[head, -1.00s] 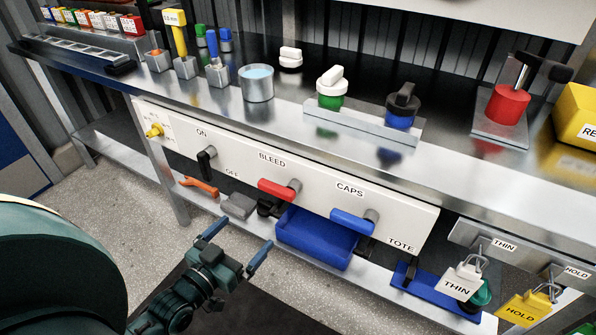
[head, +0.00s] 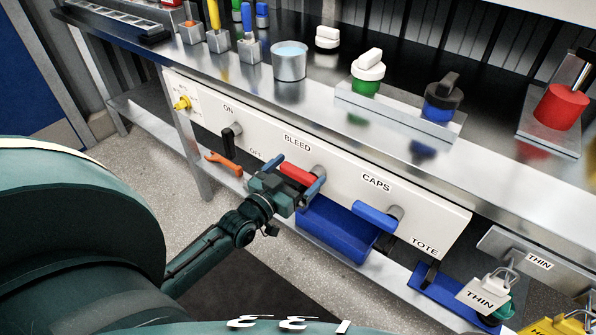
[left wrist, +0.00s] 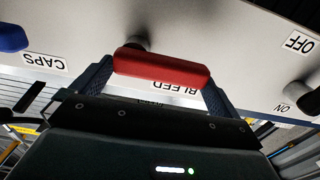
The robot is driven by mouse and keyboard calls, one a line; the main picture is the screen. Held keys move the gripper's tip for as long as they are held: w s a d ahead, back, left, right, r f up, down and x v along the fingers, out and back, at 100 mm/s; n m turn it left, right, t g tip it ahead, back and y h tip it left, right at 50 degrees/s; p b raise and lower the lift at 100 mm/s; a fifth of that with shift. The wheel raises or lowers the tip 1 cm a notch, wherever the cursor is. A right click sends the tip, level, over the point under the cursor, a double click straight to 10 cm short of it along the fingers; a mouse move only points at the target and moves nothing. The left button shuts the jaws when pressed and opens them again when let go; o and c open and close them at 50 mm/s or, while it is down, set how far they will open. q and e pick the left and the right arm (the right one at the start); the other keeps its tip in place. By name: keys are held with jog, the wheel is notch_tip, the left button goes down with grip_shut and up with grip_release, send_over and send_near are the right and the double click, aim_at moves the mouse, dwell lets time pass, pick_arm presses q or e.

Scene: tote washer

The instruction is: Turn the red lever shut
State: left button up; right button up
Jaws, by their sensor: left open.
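The red lever (head: 298,174) sits on the white front panel (head: 345,199), under the BLEED label. It lies roughly along the panel, its pivot at the right end in the head view. My left gripper (head: 297,180) is at the lever, fingers open, one on each side of it. In the left wrist view the red lever (left wrist: 161,67) spans the space between the two fingertips (left wrist: 158,75); I cannot tell whether a finger touches it. My right gripper is not in view.
A black lever (head: 229,138) under ON is to the left and a blue lever (head: 374,215) under CAPS to the right. A blue bin (head: 338,232) is below the panel. An orange tool (head: 223,164) lies on the lower shelf. A pot (head: 290,62) stands on the bench.

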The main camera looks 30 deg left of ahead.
pick_arm(q)
jog(key=shift+w, duration=0.5)
jog(key=c, duration=1)
jog(key=shift+c, duration=0.2)
